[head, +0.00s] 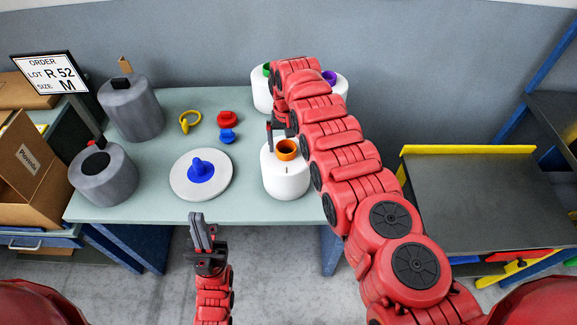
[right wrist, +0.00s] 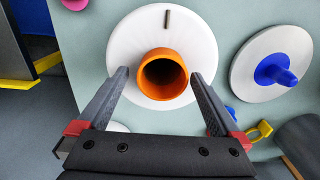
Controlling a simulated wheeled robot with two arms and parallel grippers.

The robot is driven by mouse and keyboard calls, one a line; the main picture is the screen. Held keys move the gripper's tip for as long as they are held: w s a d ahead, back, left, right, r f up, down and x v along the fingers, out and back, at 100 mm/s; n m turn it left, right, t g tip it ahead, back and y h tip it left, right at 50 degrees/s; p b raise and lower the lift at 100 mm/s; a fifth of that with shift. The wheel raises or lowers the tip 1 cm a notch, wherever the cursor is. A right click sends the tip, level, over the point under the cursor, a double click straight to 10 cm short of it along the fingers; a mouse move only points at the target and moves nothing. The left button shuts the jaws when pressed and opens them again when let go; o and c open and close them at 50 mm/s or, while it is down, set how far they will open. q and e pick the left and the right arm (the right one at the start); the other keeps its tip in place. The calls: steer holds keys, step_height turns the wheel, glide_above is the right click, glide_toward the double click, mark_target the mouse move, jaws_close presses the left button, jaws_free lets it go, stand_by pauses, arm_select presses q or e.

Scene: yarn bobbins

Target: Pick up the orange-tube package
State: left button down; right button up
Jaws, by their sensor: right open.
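The orange-tube package is a white bobbin (head: 287,183) with an orange tube (head: 287,147) standing up from its top, near the table's front edge. In the right wrist view the white bobbin (right wrist: 203,35) is seen from above, with the hollow orange tube (right wrist: 163,76) at its centre. My right gripper (right wrist: 160,74) is open, its fingers on either side of the orange tube with gaps showing. In the head view it is partly hidden by my arm, just behind the tube. My left gripper (head: 197,217) is in front of the table, empty, its finger gap unclear.
A white disc with a blue cone (head: 201,171) lies left of the package. Two grey bobbins (head: 132,108) (head: 104,177) stand at the left. White bobbins with green (head: 262,90) and purple (head: 330,77) tubes stand behind. Small yellow, red and blue parts lie mid-table.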

steer(key=shift+a, duration=0.15)
steer(key=shift+c, duration=0.2)
steer(key=shift+a+r, duration=0.1)
steer(key=c, duration=0.9)
jaws_close()
steer(key=shift+w+r, duration=0.1)
steer(key=shift+r, duration=0.05)
